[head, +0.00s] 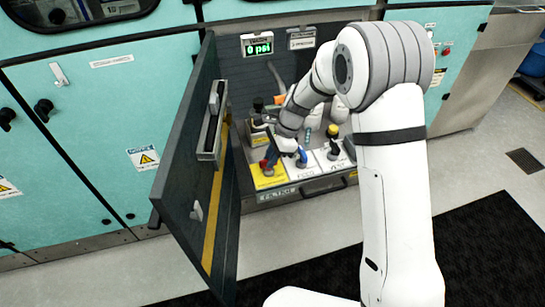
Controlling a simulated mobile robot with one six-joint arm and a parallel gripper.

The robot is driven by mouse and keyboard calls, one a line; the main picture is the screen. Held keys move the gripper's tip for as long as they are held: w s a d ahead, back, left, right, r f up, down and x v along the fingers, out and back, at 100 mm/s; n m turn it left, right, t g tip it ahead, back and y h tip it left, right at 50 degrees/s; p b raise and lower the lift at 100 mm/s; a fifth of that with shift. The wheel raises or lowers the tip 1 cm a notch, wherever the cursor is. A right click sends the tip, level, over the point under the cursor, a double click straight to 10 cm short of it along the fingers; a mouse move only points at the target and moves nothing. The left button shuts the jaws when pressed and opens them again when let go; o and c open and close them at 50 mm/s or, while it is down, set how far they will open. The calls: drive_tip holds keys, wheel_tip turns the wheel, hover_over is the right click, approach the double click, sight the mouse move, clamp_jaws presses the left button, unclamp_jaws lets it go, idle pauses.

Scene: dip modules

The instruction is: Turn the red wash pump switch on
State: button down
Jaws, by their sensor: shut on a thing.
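The red wash pump switch (264,164) shows as a small patch of red on a yellow panel, at the left of a row of controls inside an open cabinet.
The open cabinet door (190,165) is close on the left. A display (258,48) above reads 0 psi. A drawer front (300,190) lies below.

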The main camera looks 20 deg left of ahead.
drive_tip(key=shift+w+r, duration=0.1)
drive_tip(key=n, duration=0.2)
drive_tip(key=n+g+h+p, duration=0.1)
drive_tip(key=shift+w+a+n, duration=0.1)
drive_tip(key=shift+a+n, duration=0.1)
drive_tip(key=shift+n, duration=0.2)
drive_tip(key=n+h+p, duration=0.1)
drive_tip(key=n, duration=0.1)
drive_tip(key=n+g, duration=0.1)
drive_tip(key=n, duration=0.2)
drive_tip(key=shift+a+n+h+p, duration=0.15)
drive_tip(key=shift+n+h+p, duration=0.15)
drive_tip(key=shift+h+p, duration=0.1)
drive_tip(key=n+h, duration=0.2)
drive_tip(key=n, duration=0.3)
drive_tip(key=shift+a, duration=0.15)
drive_tip(key=shift+n+t+h+p, duration=0.3)
drive_tip(key=shift+n+h, duration=0.3)
drive_tip(key=shift+n, duration=1)
drive_tip(key=c, duration=1.4)
unclamp_jaws()
